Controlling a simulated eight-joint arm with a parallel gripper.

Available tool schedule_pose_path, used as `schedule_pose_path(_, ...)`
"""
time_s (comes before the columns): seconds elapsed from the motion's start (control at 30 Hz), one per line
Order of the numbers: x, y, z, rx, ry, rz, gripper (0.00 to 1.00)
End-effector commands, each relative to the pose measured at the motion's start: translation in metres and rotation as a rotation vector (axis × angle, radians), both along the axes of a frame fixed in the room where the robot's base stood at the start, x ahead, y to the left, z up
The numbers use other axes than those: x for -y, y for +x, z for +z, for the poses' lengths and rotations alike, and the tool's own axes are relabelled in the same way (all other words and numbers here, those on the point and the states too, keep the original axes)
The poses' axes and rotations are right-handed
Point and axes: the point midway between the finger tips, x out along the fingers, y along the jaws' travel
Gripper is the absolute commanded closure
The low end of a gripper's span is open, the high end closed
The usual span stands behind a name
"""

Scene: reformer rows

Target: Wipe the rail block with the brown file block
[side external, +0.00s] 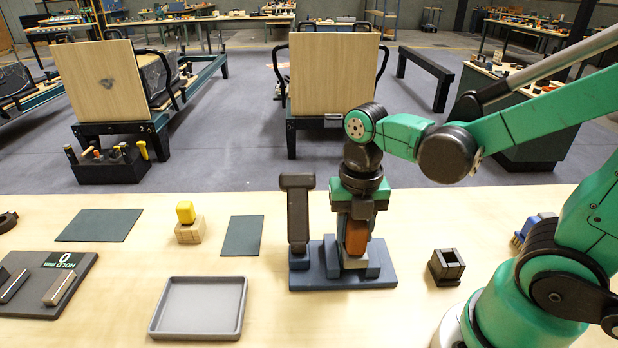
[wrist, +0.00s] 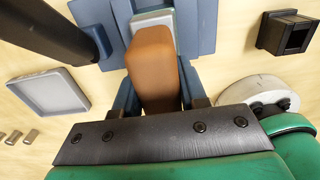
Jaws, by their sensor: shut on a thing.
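My gripper (side external: 356,228) points down and is shut on the brown file block (side external: 356,238); in the wrist view the file block (wrist: 152,62) stands between the two blue fingers. The file block is just above or against a low block with a pale top, seemingly the rail block (side external: 352,262), on a blue base plate (side external: 378,277). In the wrist view its pale-green top (wrist: 152,20) shows beyond the file block. The fingers and file block hide part of it, and I cannot tell whether they touch.
A dark upright post (side external: 298,218) stands on the base plate left of my gripper. A grey tray (side external: 200,308) lies to the left, a dark open box (side external: 446,267) to the right. A yellow-topped block (side external: 187,222) and flat dark mats (side external: 243,236) are further left.

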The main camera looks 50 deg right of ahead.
Motion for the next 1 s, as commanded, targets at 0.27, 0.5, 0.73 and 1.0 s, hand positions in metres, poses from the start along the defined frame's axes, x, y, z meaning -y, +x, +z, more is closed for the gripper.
schedule_pose_path(0.27, -0.003, -0.003, 0.001, -0.001, 0.001, -0.004, 1.0)
schedule_pose_path(0.5, 0.013, 0.012, 0.002, 0.0, 0.0, -0.004, 1.0)
schedule_pose_path(0.73, 0.028, 0.027, 0.0, 0.0, 0.0, -0.003, 1.0)
schedule_pose_path(1.0, 0.036, 0.035, 0.018, 0.0, 0.0, 0.0, 1.0)
